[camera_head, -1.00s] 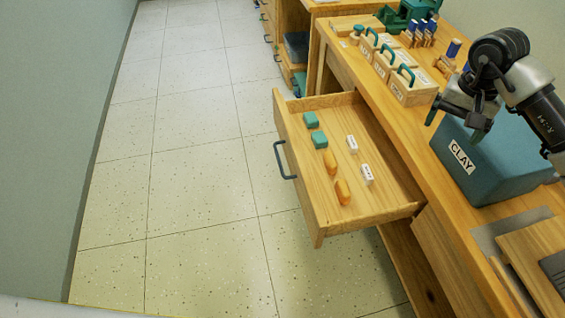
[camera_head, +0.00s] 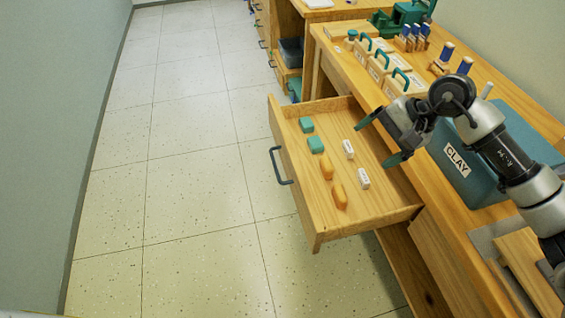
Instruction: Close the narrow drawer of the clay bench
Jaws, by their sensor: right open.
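The narrow drawer (camera_head: 318,235) of the wooden clay bench (camera_head: 452,222) stands pulled out over the floor, with a dark handle (camera_head: 279,166) on its front. In it lie two green blocks (camera_head: 315,145), two orange pieces (camera_head: 339,196) and two white labelled pieces (camera_head: 363,179). My right gripper (camera_head: 376,143) is open and empty, above the drawer's inner right part, with its fingers pointing left. It is well apart from the handle and drawer front. My left gripper is out of view.
A teal clay box (camera_head: 481,181) sits on the bench top beside my right arm. Several wooden caddies with green handles (camera_head: 400,76) stand further back. The tiled floor (camera_head: 195,190) left of the drawer is clear, up to a grey wall (camera_head: 50,130).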

